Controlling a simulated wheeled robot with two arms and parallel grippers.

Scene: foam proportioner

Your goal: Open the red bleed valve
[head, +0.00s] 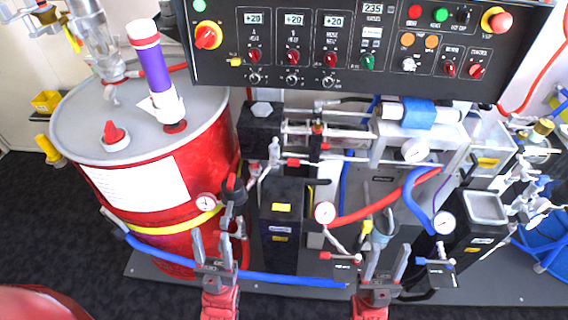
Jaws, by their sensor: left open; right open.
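A small red valve handle (325,256) sits below a round gauge on the red hose, with a black tag beside it. I cannot tell which is the bleed valve. My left gripper (212,242) is open and empty, in front of the red drum and left of both handles. My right gripper (386,256) is open, fingers pointing up, between the two handles in the picture. I see no contact with either handle.
A red drum (220,150) with a yellow band stands at left. A black control panel (225,70) hangs above the pump equipment. A red hose (385,207) and a blue hose (412,200) curve behind my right gripper. A blue hose (290,279) crosses low in front.

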